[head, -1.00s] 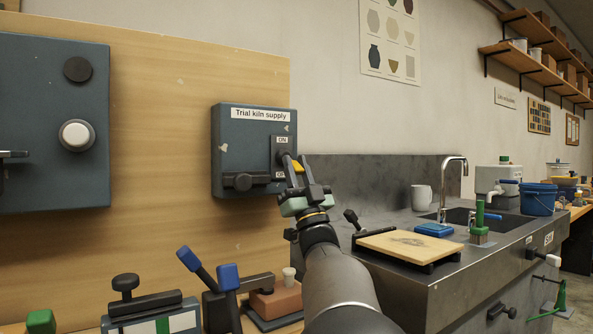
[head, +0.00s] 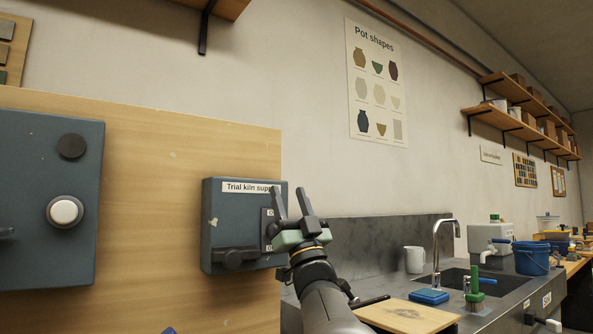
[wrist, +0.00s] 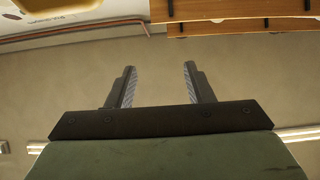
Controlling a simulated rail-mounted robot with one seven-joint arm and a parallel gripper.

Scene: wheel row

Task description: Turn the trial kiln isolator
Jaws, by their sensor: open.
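The trial kiln isolator is a blue-grey box (head: 228,222) on a wooden panel in the head view, labelled "Trial kiln supp…", the rest of the label covered. A dark horizontal handle (head: 237,256) sits low on its front. A grey switch plate (head: 268,216) at its right edge is partly covered by my gripper; its lever cannot be made out, so I cannot tell its position. My gripper (head: 290,197) is open, fingers pointing up, in front of the box's right edge. In the wrist view my gripper (wrist: 159,68) has nothing between its fingers.
A larger blue-grey box (head: 45,235) with a white button (head: 65,212) is at left. At right are a sink tap (head: 437,240), a white mug (head: 414,259), a wooden board (head: 408,316) and a blue bucket (head: 531,258). Wall space above my gripper is clear.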

